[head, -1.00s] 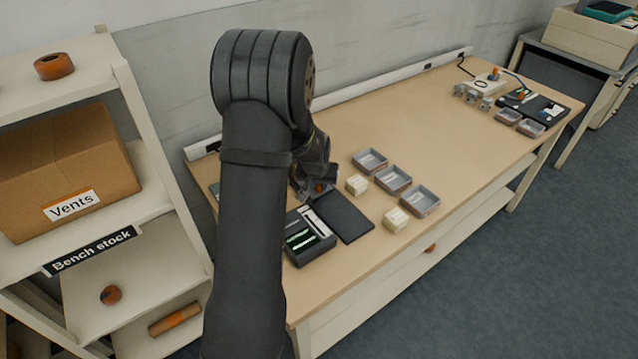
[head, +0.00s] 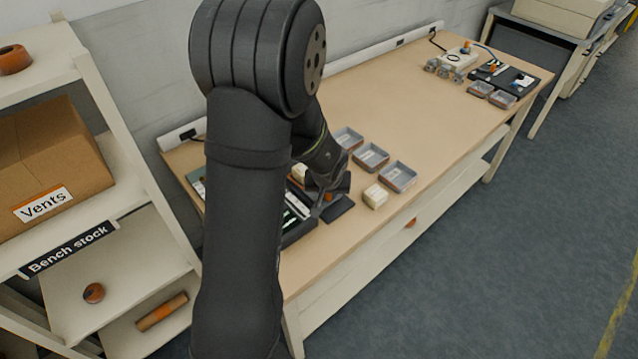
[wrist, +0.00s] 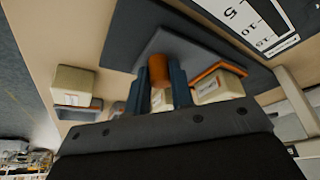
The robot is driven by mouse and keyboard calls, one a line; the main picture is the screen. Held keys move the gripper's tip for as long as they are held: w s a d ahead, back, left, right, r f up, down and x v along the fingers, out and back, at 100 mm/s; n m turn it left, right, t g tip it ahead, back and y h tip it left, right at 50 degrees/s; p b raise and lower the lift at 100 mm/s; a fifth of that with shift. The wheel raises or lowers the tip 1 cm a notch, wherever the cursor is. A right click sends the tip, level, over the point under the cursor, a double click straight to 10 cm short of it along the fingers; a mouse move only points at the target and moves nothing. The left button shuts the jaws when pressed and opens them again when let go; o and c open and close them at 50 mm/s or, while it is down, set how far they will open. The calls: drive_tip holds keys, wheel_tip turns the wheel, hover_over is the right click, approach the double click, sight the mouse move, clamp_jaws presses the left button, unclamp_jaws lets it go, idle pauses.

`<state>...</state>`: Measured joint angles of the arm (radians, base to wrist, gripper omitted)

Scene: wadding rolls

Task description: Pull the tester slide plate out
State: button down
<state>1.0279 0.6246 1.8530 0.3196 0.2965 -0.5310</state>
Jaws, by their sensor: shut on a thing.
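In the wrist view, the two dark blue fingers of my gripper (wrist: 160,84) are shut on an orange knob (wrist: 160,71). A dark grey plate (wrist: 175,42) lies just beyond the knob, on a larger dark surface; the join between knob and plate is not clear. In the head view, my gripper (head: 326,193) is low over the bench, and the orange knob shows at its tip. The dark tester box (head: 296,230) with pale strips is left of it, partly hidden by my arm. A dark flat panel (head: 339,209) lies beneath the gripper.
A cream block (head: 375,196) and several grey trays (head: 371,157) stand right of my gripper. In the wrist view, another cream block (wrist: 222,90) sits close to the right finger, beside an orange-edged item. A printed scale (wrist: 255,22) is at upper right.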

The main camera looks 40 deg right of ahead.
drive_tip(key=c, duration=1.3)
unclamp_jaws()
drive_tip(key=shift+o, duration=0.2)
drive_tip(key=v, duration=1.7)
drive_tip(key=shift+r, duration=0.25)
drive_tip(key=shift+f, duration=0.1)
drive_tip(key=x, duration=1.7)
drive_tip(key=shift+s+a+r, duration=0.1)
drive_tip(key=shift+r, duration=0.1)
drive_tip(key=v, duration=1.5)
